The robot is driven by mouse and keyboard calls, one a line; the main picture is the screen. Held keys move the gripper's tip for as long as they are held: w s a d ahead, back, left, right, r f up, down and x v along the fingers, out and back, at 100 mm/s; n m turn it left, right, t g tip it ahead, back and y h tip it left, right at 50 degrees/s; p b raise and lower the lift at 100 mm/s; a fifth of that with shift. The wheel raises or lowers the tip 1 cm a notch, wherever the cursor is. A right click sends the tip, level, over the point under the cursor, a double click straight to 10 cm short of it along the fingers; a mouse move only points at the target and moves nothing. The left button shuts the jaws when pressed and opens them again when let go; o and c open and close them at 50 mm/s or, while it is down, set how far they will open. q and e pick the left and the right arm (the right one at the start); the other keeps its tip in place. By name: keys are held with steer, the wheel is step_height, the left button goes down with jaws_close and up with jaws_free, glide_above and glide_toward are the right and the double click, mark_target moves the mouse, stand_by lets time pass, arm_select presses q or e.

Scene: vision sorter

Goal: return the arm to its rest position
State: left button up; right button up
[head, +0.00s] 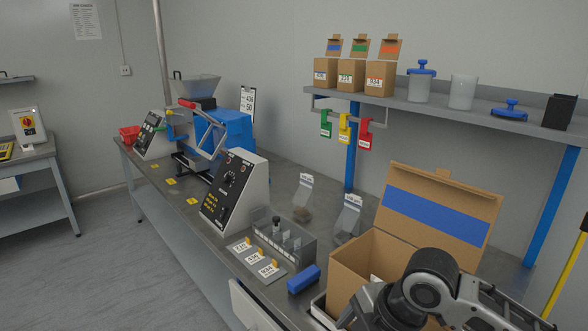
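My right arm (432,286) comes in from the lower right corner. Its dark grey joint and links are in front of the large open cardboard box (358,268) and hide part of its front and inside. The fingers of my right gripper do not show, so I cannot see whether they hold anything. My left arm and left gripper are out of the picture.
The large box's lid (430,215) with a blue stripe stands up behind the arm. A blue block (303,279), a control box (236,192) and a blue machine (207,128) stand on the bench (160,190). A shelf (460,115) holds small boxes and jars above.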

steer(key=s+a+f+m+t+y, duration=0.25)
steer(key=a+f+m+t, duration=0.2)
steer(key=f+m, duration=0.4)
steer(key=s+d+f+m+t+h, duration=0.3)
steer(key=s+d+f+m, duration=0.4)
steer(key=m, duration=0.4)
steer(key=shift+s+d+f+t, duration=0.15)
steer(key=shift+s+d+t, duration=0.2)
steer(key=shift+s+d, duration=0.75)
steer(key=shift+s+a+h, duration=0.15)
steer(key=shift+a+h, duration=0.05)
steer(key=shift+h, duration=0.05)
